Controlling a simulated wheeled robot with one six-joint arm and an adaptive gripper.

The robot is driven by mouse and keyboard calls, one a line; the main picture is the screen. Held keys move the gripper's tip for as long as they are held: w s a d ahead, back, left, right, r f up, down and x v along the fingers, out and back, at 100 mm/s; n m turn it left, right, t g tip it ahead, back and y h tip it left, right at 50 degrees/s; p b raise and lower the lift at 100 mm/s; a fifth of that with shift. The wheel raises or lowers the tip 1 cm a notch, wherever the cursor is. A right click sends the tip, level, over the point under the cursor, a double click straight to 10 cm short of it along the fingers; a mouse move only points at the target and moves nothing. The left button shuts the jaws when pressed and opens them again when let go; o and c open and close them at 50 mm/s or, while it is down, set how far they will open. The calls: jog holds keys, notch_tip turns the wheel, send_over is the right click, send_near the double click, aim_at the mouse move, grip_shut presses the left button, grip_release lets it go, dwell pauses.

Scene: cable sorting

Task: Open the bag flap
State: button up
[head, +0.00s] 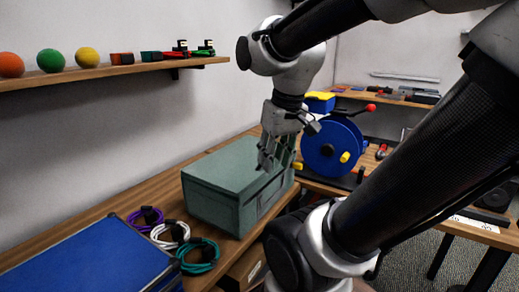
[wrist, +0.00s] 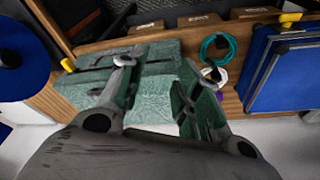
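The green bag (head: 222,174) is a box-like soft case on the wooden table. Its top flap (head: 215,160) lies flat over the top, looking closed. A strip or handle shows on its front side. My gripper (head: 275,160) is over the right part of the bag's top, pointing down, and hides part of it. In the wrist view my gripper (wrist: 154,72) has its two fingers spread wide with nothing between them. The bag (wrist: 155,98) lies below and between the fingers there. I cannot tell whether a fingertip touches the flap.
Purple (head: 146,217), white (head: 170,234) and teal (head: 198,256) cable coils lie left of the bag, beside a blue panel (head: 85,262). A blue cable reel (head: 330,148) stands close behind on the right. A wall shelf (head: 115,72) with balls and blocks hangs at upper left.

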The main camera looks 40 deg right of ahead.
jog(key=w+d+m+g+y, duration=0.1)
jog(key=w+d+m, duration=1.2)
jog(key=w, duration=0.1)
jog(key=f, duration=0.5)
jog(key=w+f, duration=0.1)
jog(key=f, duration=0.1)
jog(key=shift+w+a+f, duration=0.1)
jog(key=shift+a+f, duration=0.05)
jog(key=shift+a, duration=0.15)
jog(key=shift+c, duration=0.4)
grip_shut()
